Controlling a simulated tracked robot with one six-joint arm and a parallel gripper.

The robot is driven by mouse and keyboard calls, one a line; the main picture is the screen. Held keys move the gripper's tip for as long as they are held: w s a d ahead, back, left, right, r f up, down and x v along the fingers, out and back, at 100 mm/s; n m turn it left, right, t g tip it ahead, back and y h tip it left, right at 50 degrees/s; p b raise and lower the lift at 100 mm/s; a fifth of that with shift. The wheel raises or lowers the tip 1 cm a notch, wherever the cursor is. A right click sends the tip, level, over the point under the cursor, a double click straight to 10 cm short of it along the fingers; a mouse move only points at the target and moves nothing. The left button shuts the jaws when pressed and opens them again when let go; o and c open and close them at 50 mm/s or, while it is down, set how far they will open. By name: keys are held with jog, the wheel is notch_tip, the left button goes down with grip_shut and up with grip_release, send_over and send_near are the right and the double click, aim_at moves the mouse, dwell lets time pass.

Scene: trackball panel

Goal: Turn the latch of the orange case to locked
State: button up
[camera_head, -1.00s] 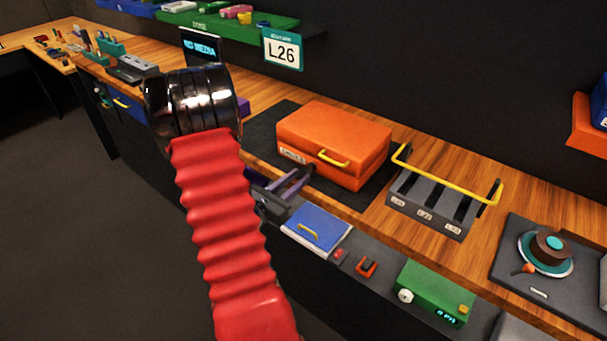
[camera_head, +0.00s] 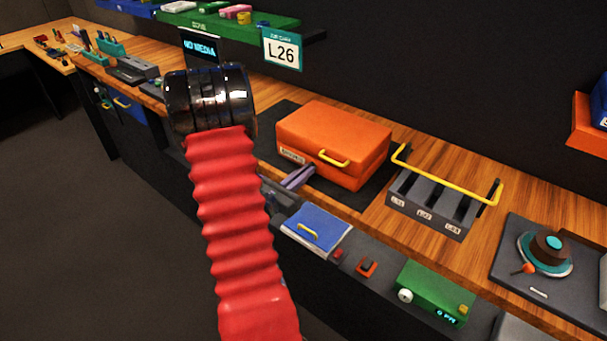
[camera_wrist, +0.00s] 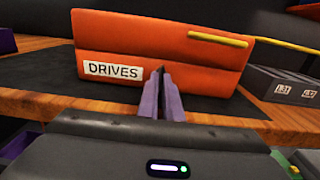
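The orange case (camera_head: 335,140) lies closed on a dark mat on the wooden bench. Its front, with a yellow handle and a white "DRIVES" label, faces my gripper. In the wrist view the case (camera_wrist: 150,45) fills the upper middle. My gripper (camera_head: 306,172) is at the front left of the case, beside the label. In the wrist view the purple fingers of my gripper (camera_wrist: 161,76) are close together, tips at the case front just right of the label. I cannot make out the latch; the fingers hide that spot, and whether anything is between them is unclear.
A grey slotted rack (camera_head: 432,205) with a yellow bar stands right of the case. A blue-lidded box (camera_head: 316,230), a small orange switch (camera_head: 366,267) and a green device (camera_head: 435,292) sit along the lower front ledge. A trackball panel (camera_head: 540,270) is farther right.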

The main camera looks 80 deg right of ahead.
grip_shut()
jog(key=shift+w+n, duration=0.1)
jog(key=shift+n, duration=0.2)
jog(key=n, duration=0.4)
jog(key=shift+d, duration=0.1)
jog(key=n, duration=1)
jog(key=shift+w, duration=0.1)
jog(key=shift+n, duration=1.8)
jog(key=o, duration=0.6)
grip_release()
